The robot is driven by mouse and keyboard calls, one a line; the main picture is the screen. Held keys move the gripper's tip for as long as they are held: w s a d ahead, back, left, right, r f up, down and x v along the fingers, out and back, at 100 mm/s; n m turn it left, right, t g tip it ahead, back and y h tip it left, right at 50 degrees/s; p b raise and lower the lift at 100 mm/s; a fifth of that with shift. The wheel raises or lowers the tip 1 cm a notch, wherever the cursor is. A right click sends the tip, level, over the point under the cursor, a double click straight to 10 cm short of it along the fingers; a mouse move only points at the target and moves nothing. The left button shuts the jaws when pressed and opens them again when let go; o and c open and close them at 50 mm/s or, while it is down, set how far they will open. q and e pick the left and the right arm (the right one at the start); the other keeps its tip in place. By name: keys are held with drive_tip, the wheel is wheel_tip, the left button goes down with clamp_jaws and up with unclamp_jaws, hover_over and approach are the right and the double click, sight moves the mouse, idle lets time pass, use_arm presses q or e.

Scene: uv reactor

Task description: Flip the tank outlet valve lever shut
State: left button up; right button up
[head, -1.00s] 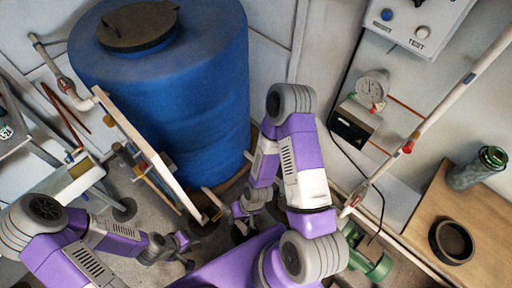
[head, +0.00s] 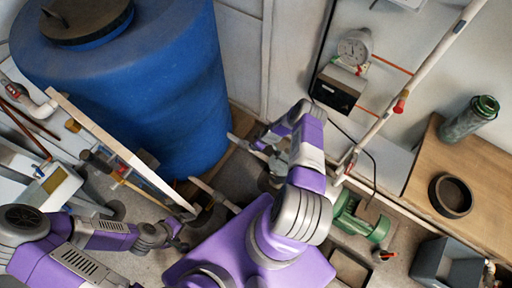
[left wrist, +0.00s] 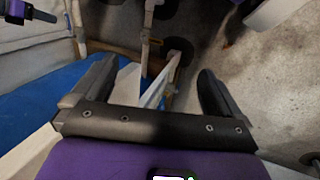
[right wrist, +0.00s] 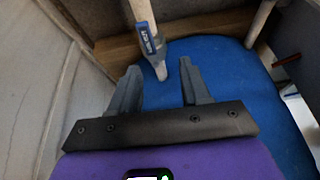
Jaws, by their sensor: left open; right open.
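The blue tank (head: 130,95) stands at the left in the head view, and its blue side also fills the right wrist view (right wrist: 235,95). In the right wrist view a blue valve lever (right wrist: 146,38) with pale lettering lies along a whitish pipe (right wrist: 161,70). My right gripper (right wrist: 160,70) is open and empty, with the lever just beyond its fingertips, roughly in line with the gap; I see no clear contact. In the head view the right gripper (head: 262,143) is low beside the tank, and the lever is not distinguishable. My left gripper (head: 180,238) is open and empty, away from the lever.
A white rail frame (head: 125,150) stands between my left arm and the tank. A green pump (head: 362,225) is on the floor to the right. A bench (head: 470,190) bears a green bottle (head: 470,118) and a dark ring (head: 452,195). A grey bin (head: 447,262) is at lower right.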

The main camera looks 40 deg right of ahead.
drive_tip(key=f+b, duration=0.1)
drive_tip(key=f, duration=0.1)
drive_tip(key=w+f+b, duration=0.1)
drive_tip(key=f, duration=0.2)
drive_tip(key=w+d+f+b, duration=0.1)
drive_tip(key=f+b, duration=0.1)
drive_tip(key=shift+w+f, duration=0.2)
drive_tip(key=shift+f, duration=0.2)
drive_tip(key=shift+c, duration=0.3)
clamp_jaws()
